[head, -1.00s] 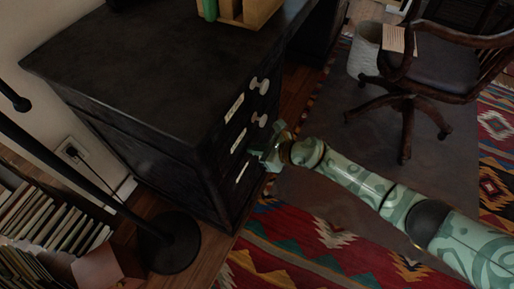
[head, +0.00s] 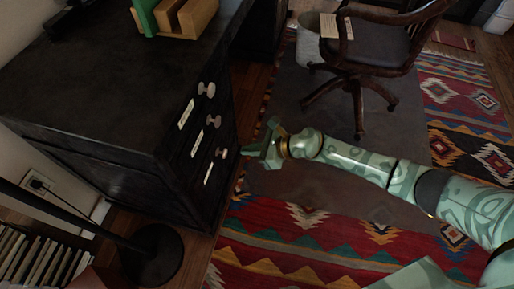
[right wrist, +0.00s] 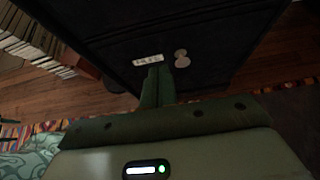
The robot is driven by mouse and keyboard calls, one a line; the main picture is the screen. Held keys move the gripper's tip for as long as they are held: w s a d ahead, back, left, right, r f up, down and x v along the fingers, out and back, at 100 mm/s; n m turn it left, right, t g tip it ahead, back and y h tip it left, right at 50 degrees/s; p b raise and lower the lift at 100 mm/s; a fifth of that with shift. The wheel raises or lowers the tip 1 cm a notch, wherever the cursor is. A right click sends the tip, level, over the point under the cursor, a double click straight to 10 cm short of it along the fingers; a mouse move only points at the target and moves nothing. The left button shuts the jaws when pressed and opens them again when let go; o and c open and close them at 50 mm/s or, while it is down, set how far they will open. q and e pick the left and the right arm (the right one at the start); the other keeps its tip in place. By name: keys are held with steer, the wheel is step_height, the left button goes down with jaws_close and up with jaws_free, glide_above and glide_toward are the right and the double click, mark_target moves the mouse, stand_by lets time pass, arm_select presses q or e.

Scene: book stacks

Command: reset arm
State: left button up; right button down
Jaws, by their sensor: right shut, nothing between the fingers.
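My right arm comes in from the right in the head view. Its gripper (head: 258,151) is shut and empty, just right of the dark desk's drawer fronts and apart from the lowest knob. In the right wrist view the shut fingers (right wrist: 157,88) point toward a drawer front with a white label (right wrist: 148,60) and a pale knob (right wrist: 182,59). The black desk (head: 110,95) has a column of drawers with pale knobs (head: 206,89) and label plates; the drawers look closed. My left gripper does not show.
A wooden swivel chair (head: 375,50) stands at the back right beside a pale bin (head: 312,45). A black lamp base (head: 152,255) stands on the floor left of the desk, near books (head: 35,262). Patterned rugs (head: 300,235) cover the floor. A wooden organizer (head: 188,18) sits on the desk.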

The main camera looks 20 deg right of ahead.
steer(key=s+d+f+m+h+p, duration=0.25)
steer(key=s+d+m+p, duration=0.2)
steer(key=s+m, duration=0.5)
steer(key=s+d+f+m+h+p, duration=0.2)
steer(key=s+d+m+h+p, duration=0.15)
steer(key=s+m+p, duration=0.55)
steer(key=s+d+f+m+h+p, duration=0.2)
steer(key=s+d+m+p, duration=0.15)
steer(key=s+m, duration=0.65)
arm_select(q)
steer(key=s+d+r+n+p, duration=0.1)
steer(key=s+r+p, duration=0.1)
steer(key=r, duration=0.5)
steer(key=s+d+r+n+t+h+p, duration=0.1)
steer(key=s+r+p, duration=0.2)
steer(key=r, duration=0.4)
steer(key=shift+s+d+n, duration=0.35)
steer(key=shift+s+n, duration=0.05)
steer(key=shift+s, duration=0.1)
arm_select(e)
steer(key=s+m+g+h, duration=0.1)
steer(key=s+m+g, duration=0.2)
steer(key=s+m, duration=0.4)
steer(key=s+d+f+m+g+h, duration=0.1)
steer(key=s+m+g, duration=0.2)
steer(key=s, duration=2.2)
steer(key=m, duration=0.5)
steer(key=shift+s+f+g, duration=0.25)
steer(key=shift+g, duration=0.15)
